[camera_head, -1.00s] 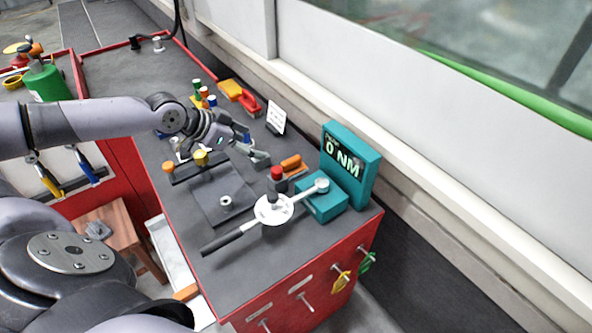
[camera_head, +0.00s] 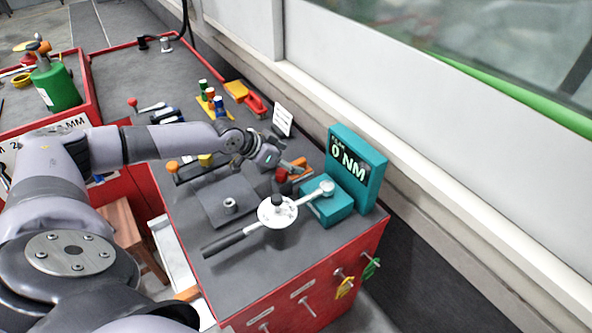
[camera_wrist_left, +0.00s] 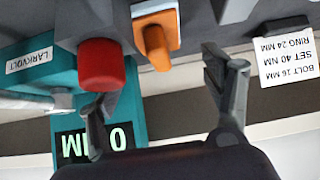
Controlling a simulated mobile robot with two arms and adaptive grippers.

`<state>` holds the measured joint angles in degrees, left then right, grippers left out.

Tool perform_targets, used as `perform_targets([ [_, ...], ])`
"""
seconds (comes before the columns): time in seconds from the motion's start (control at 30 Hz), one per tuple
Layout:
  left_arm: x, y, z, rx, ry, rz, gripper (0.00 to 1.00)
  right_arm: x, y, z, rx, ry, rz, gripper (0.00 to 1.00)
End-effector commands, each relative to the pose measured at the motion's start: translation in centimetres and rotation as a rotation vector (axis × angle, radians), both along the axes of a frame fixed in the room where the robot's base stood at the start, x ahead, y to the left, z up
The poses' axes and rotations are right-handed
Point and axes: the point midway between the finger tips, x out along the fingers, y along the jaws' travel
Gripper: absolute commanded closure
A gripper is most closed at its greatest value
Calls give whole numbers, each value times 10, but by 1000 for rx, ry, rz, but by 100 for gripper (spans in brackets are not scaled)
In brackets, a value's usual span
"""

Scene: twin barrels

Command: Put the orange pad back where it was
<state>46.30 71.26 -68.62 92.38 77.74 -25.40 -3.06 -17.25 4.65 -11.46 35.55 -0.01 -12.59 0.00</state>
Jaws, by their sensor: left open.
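An orange block (camera_head: 299,168) lies on the bench left of the teal torque display, partly hidden by my gripper. In the left wrist view the orange piece (camera_wrist_left: 157,42) has a raised darker orange part and a pale strip at one end. A flat yellow-orange pad (camera_head: 236,90) lies farther back beside a red tool; I cannot tell which of the two is the task's pad. My left gripper (camera_head: 290,166) is open over the bench at the nearer orange piece. In the wrist view its fingers (camera_wrist_left: 160,108) are spread, with the orange piece between and beyond them, not gripped.
A red knob (camera_wrist_left: 100,65) is close to one finger. The teal display (camera_head: 356,170) reads 0 NM, and a torque wrench (camera_head: 240,240) lies in front of it. A white card (camera_head: 282,121) stands behind. Coloured cylinders (camera_head: 211,98) stand at the back. The front bench corner is clear.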

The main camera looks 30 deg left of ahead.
Motion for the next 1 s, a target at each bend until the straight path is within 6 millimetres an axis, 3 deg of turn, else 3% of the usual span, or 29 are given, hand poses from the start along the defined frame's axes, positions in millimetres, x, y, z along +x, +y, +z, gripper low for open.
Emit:
perform_targets([
  [0.23, 23, -9, -28, -2, 0, -1, 27, 0, 2, 3, 3, 0, -1, 80],
  [0.57, 28, -10, -34, 0, -1, 0, 27, 0, 3, 2, 3, 0, -1, 80],
  [1.0, 28, -10, -34, 0, 0, 0, 55, 1, 3, 2, 3, 0, -1, 80],
])
